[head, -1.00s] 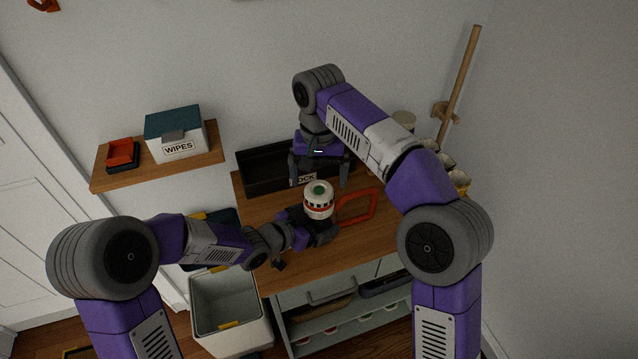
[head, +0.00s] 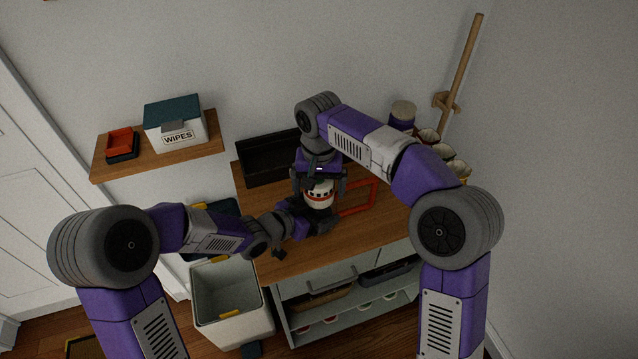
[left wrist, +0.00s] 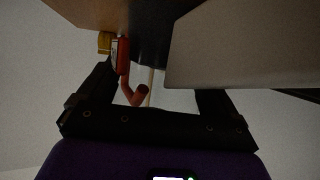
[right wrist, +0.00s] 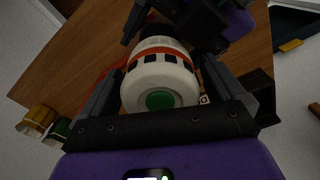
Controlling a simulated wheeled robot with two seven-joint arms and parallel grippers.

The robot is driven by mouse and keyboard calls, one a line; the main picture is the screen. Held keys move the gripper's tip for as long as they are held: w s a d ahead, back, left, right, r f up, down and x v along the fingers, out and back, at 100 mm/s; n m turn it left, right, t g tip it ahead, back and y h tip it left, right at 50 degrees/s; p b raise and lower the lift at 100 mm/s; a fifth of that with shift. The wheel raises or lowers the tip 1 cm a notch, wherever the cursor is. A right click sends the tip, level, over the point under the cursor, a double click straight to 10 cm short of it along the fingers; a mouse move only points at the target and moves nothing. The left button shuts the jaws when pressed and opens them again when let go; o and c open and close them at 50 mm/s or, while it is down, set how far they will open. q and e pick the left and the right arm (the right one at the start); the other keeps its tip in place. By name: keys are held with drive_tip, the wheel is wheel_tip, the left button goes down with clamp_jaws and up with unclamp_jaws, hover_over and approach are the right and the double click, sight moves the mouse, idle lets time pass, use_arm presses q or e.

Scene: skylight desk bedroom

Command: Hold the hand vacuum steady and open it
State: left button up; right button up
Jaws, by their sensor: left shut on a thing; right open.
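The hand vacuum (head: 319,195) stands upright on the wooden top, with a white ribbed end, an orange band and a red-orange loop handle (head: 374,192). In the right wrist view its white end (right wrist: 158,82) shows a green button. My left gripper (head: 308,224) is shut on the lower dark body, from the left; the grip itself is mostly hidden. In the left wrist view part of the red handle (left wrist: 127,85) shows between the fingers. My right gripper (head: 319,178) points down over the white end, open, with one finger on each side; contact cannot be told.
Several cups (head: 445,153) and a jar (head: 402,115) stand at the right back near a wooden pole (head: 465,60). A wipes box (head: 175,125) sits on the left shelf. An open white bin (head: 228,290) stands below, left.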

drive_tip(key=c, duration=1.1)
drive_tip(key=o, duration=1.2)
drive_tip(key=shift+r, duration=2.25)
use_arm(q)
drive_tip(key=o, duration=1.7)
drive_tip(key=shift+o, duration=0.2)
drive_tip(key=shift+a, duration=0.1)
